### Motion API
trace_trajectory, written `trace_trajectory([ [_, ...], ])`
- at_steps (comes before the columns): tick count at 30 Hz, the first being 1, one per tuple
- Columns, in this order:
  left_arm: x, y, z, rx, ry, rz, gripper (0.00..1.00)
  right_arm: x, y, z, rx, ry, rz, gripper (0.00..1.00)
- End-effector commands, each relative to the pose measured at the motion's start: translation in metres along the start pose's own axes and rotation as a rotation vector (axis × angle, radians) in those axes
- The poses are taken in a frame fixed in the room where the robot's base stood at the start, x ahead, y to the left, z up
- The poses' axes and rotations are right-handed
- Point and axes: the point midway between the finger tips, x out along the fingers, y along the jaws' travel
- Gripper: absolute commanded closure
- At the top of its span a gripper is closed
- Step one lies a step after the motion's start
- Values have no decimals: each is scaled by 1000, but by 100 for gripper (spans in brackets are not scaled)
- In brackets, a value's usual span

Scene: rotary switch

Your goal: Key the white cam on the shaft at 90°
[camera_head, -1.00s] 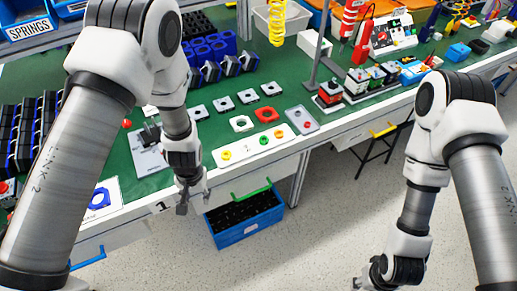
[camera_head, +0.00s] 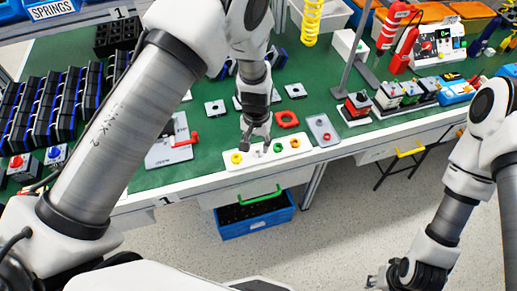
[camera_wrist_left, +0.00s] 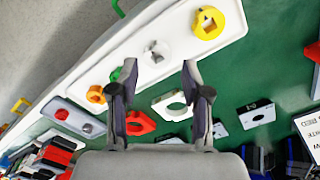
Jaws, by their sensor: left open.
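The white cam (camera_wrist_left: 156,52) lies on a white tray (camera_wrist_left: 75,84) between the yellow cam (camera_wrist_left: 208,22) and the green cam (camera_wrist_left: 117,74). In the head view my left gripper (camera_head: 256,143) hangs over the tray and partly covers the white cam. A grey plate with a red crank handle (camera_head: 187,139) lies to the left; the shaft cannot be made out. My right gripper (camera_head: 375,281) is low at the bottom right, over the floor.
Square plates (camera_head: 214,107) and a red-orange ring (camera_head: 287,119) lie behind the tray. A grey plate (camera_head: 323,130) lies to its right. A blue crate (camera_head: 257,214) stands below the table's front edge. Switch boxes and a stand are further right.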

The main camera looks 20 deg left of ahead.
Motion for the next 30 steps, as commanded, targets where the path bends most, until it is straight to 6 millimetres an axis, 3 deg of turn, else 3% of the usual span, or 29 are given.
trace_trajectory([
  [2, 13, 2, 4, 1, -5, 0, 52, -10, 0, 0, 0, 1, 0, 60],
  [7, 33, 1, 2, 0, -1, 0, 52, -10, 0, 0, 0, 1, 0, 60],
  [12, 34, 1, 2, 0, 0, 0, 52, -9, 0, 0, 0, 1, 0, 60],
  [15, 34, 1, 2, 0, 0, 0, 79, -9, 0, 0, 0, 1, 0, 60],
  [30, 28, 0, 2, -1, 0, 0, 79, -14, 0, 0, 0, 1, 0, 60],
])
